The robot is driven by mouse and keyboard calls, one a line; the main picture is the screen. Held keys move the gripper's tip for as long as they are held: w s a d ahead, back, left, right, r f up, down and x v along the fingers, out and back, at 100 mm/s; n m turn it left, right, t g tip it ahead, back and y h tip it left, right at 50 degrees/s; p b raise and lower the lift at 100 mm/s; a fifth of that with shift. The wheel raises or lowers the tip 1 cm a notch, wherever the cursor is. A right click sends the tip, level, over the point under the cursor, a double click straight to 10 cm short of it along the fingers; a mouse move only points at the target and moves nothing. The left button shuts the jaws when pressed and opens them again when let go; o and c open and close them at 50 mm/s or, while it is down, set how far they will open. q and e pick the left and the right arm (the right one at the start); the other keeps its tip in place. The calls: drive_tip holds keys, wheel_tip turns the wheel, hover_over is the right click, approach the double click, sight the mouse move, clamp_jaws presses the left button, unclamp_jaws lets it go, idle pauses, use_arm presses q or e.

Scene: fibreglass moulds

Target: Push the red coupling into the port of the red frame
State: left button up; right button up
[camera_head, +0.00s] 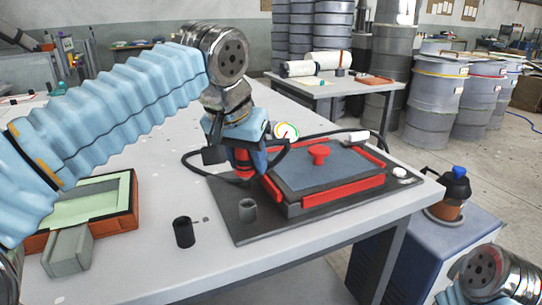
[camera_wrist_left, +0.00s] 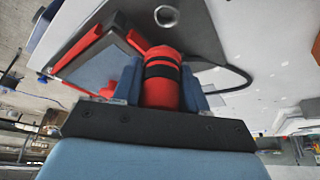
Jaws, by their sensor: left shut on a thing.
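My left gripper (camera_head: 244,160) is shut on the red coupling (camera_head: 243,168), above the left end of the dark base board (camera_head: 240,226). In the left wrist view the coupling (camera_wrist_left: 162,88) is a red cylinder with black bands, held between blue fingers. The red frame (camera_head: 345,189) surrounds a grey-blue panel (camera_head: 325,167) with a red knob (camera_head: 319,153). The coupling is close beside the frame's left corner, which also shows in the wrist view (camera_wrist_left: 85,48). I cannot tell whether they touch. The port is not clearly visible. My right gripper is not in view.
A black hose (camera_head: 210,173) loops around the coupling. A grey cup (camera_head: 247,209) stands on the board, and a black cup (camera_head: 184,231) on the table. An orange-edged tray (camera_head: 123,220) lies left. A gauge (camera_head: 287,130) stands behind.

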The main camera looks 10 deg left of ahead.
sight(248, 177)
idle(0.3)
use_arm(q)
drive_tip(key=shift+f, duration=0.15)
drive_tip(key=shift+f, duration=0.9)
wheel_tip(248, 177, down, 2)
drive_tip(key=shift+b, duration=0.5)
drive_tip(key=shift+f+b, duration=0.65)
drive_tip(key=shift+f, duration=0.25)
drive_tip(key=shift+p, duration=0.35)
drive_tip(key=shift+f+b, duration=0.5)
drive_tip(key=shift+f, duration=0.1)
idle(0.6)
drive_tip(key=o, duration=1.2)
drive_tip(key=shift+c, duration=0.2)
